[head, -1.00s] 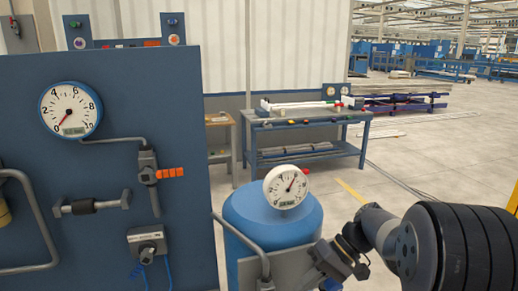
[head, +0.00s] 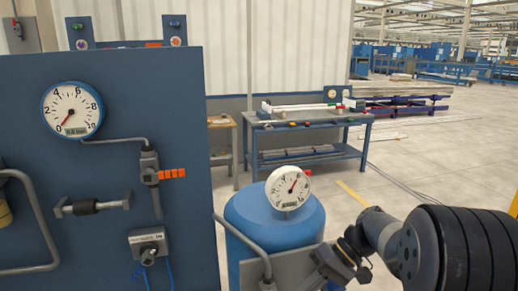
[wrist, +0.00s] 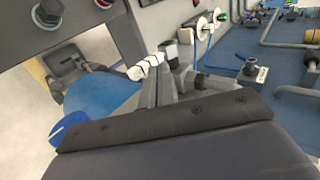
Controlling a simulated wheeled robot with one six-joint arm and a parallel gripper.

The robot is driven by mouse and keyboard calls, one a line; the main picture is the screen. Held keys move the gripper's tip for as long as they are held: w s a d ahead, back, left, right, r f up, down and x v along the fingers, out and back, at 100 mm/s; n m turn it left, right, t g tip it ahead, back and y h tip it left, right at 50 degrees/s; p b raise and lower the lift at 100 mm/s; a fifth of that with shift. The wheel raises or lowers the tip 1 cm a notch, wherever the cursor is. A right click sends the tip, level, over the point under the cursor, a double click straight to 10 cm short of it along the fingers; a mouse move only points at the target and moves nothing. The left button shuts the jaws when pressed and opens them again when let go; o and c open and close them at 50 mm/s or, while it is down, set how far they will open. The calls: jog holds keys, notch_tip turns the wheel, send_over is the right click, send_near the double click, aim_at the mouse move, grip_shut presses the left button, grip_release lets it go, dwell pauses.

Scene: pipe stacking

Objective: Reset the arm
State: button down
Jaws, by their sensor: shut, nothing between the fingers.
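My arm (head: 430,250) reaches in from the lower right of the head view. Its wrist end stands in front of the blue tank (head: 250,215) near the bottom edge, where my fingertips cannot be made out. In the wrist view my gripper (wrist: 157,78) shows as two dark grey fingers close together, shut and empty. The blue tank (wrist: 100,100) also shows at the left of the wrist view, partly hidden by my gripper's body.
A blue panel (head: 100,190) with a round gauge (head: 72,109), pipes and an orange-handled valve (head: 150,172) fills the left. A white gauge (head: 288,190) tops the tank. A workbench (head: 308,130) stands behind. Open floor (head: 430,170) lies to the right.

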jog(key=a+r+v, duration=0.1)
jog(key=v, duration=1)
jog(key=x, duration=0.3)
jog(key=b+x, duration=0.1)
jog(key=x, duration=0.7)
jog(key=shift+d+f, duration=0.2)
jog(key=shift+f, duration=0.35)
jog(key=h, duration=0.1)
jog(key=a+r+h, duration=0.1)
jog(key=shift+s+a+r+t+h, duration=0.15)
jog(key=shift+s+t+h, duration=0.1)
jog(key=shift+t+h, duration=0.15)
jog(key=shift+s+a+r+t+h, duration=0.15)
jog(key=shift+a+r+h, duration=0.15)
jog(key=shift+h, duration=0.25)
jog(key=shift+s+a+r+t+h, duration=0.15)
jog(key=shift+a+h, duration=0.15)
jog(key=shift+h, duration=0.25)
jog(key=a+h, duration=0.1)
jog(key=a+h+b, duration=0.1)
jog(key=h, duration=0.1)
jog(key=shift+s+r+t, duration=0.15)
jog(key=shift+r+t, duration=0.25)
jog(key=shift+s+a+r+t+h+b, duration=0.15)
jog(key=shift+a+t+h+b, duration=0.1)
jog(key=shift+a+h+b, duration=0.45)
jog(key=shift+s+a+r+t+h+b, duration=0.15)
jog(key=shift+a+t+h+b, duration=0.2)
jog(key=shift+h, duration=0.55)
